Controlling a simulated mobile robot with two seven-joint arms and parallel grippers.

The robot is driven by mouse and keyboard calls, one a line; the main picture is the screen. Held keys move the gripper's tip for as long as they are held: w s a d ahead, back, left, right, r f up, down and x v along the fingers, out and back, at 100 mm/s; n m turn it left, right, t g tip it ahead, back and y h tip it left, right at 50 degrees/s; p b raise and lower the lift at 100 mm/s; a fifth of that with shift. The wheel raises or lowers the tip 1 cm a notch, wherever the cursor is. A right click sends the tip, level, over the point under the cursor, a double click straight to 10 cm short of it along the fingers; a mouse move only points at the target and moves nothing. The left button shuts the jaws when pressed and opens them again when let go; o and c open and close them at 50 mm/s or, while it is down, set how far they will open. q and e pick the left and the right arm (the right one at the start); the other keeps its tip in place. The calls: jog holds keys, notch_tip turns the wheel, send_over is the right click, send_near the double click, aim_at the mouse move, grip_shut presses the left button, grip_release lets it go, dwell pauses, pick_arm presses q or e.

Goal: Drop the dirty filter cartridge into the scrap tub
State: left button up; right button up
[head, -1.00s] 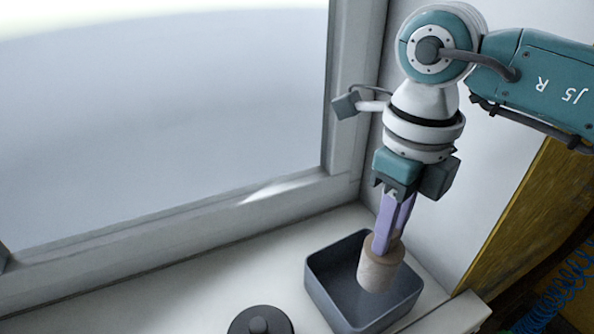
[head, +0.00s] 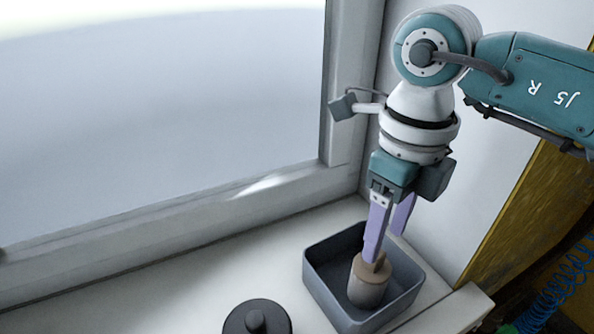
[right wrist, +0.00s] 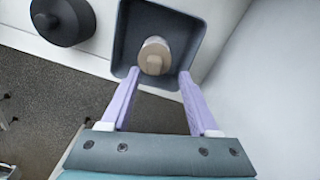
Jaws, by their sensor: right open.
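The dirty filter cartridge (head: 368,283) is a tan cylinder with a small knob on top. It is inside the grey scrap tub (head: 318,283), apart from the fingers; whether its base touches the tub floor is hard to tell. My right gripper (head: 388,247) is open just above it, with lilac fingers spread to either side. In the right wrist view, the cartridge (right wrist: 154,57) shows beyond the open fingertips (right wrist: 160,76), within the walls of the tub (right wrist: 124,40). My left gripper is not in view.
A dark round lid-like piece with a knob (head: 256,318) lies on the white sill (head: 215,268) left of the tub. A window frame (head: 180,222) stands behind. A yellow panel (head: 520,200) and a blue coiled hose (head: 560,290) are at the right.

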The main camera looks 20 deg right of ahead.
notch_tip(320, 180, up, 10)
dwell(0.5)
